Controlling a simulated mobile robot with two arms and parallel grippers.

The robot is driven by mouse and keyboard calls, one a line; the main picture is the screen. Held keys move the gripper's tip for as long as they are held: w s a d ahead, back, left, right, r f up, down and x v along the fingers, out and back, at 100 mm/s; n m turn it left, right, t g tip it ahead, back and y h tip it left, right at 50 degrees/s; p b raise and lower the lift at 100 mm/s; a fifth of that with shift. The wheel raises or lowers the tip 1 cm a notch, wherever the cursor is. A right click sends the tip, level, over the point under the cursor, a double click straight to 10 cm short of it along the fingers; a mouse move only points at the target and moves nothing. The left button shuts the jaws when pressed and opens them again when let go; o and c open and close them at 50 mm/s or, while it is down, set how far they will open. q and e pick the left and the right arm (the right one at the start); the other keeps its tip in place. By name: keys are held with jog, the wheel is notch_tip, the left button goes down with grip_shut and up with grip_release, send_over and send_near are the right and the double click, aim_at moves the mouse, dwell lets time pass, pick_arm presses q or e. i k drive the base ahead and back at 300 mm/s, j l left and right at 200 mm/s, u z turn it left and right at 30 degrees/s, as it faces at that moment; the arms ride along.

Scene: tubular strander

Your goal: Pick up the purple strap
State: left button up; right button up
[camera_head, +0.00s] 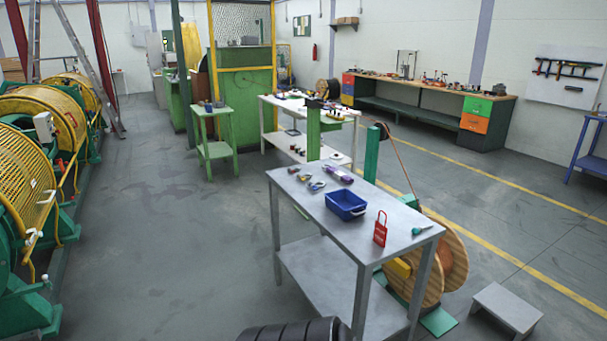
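A purple item (340,174), which looks like the rolled or folded strap, lies on the grey metal table (386,228), near its far end. It is small in the head view, so its exact shape is hard to tell. Smaller items (316,185) lie just left of it, and a blue bin (346,204) stands in front of it. Neither of my grippers shows in the head view.
On the same table stand a red lockout-like tag (380,229) and a green-handled tool (421,230). A wooden reel (446,259) and a grey step (507,306) are right of it. Yellow machines (48,115) line the left. The floor left of the table is open.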

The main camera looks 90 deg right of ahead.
aim_at(340, 176)
jog(key=z, duration=3.05)
jog(key=i+j, duration=0.25)
jog(key=j+z, duration=0.05)
jog(key=j, duration=0.05)
